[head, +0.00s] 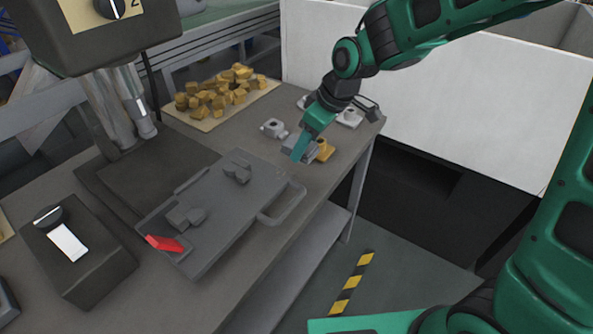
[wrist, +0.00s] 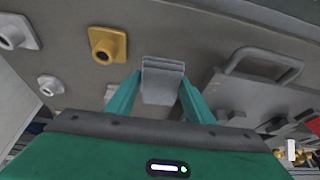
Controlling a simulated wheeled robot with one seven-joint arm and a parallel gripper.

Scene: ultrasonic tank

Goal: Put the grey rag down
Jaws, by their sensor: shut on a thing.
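The grey rag (wrist: 163,82) is a small folded pad between the two teal fingers of my gripper (wrist: 158,92) in the wrist view. The fingers close on it from both sides. In the head view my gripper (head: 299,152) points down over the right end of the bench, beside the yellow fitting (head: 325,150). The rag is partly hidden there by the fingers. I cannot tell whether it touches the bench top.
The bench (head: 240,134) holds a grey plate with a handle (head: 283,206), a red lever (head: 163,243), a tray of brass-coloured pieces (head: 206,122) and a control box (head: 75,250). Grey fittings (head: 273,128) stand near my gripper. A white panel (head: 440,110) rises behind.

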